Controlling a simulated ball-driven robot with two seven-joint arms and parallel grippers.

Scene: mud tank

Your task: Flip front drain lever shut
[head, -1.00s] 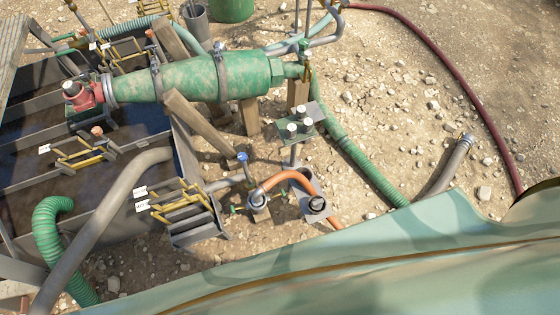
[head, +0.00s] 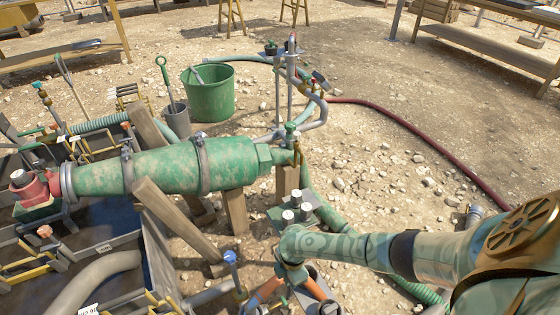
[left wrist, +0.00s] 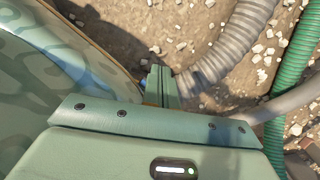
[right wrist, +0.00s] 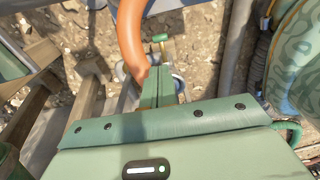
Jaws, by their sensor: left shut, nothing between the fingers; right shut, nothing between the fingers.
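A blue-knobbed lever (head: 230,257) stands upright at the near edge of the tank, low in the head view. A small green handle (right wrist: 160,38) lies just beyond my right fingertips in the right wrist view. I cannot tell which of them is the front drain lever. My right gripper (right wrist: 160,85) is shut and empty beside the orange hose (right wrist: 131,30); in the head view its fingers are mostly hidden under my wrist. My left gripper (left wrist: 163,85) is shut and empty above gravel, near a grey ribbed hose (left wrist: 222,50). It is outside the head view.
A big green cylinder (head: 165,165) on wooden props (head: 236,212) stands beyond the levers. A post with grey caps (head: 290,215) stands close to my right wrist. A green bucket (head: 208,94) and a dark red hose (head: 420,125) lie farther back. Open gravel is at right.

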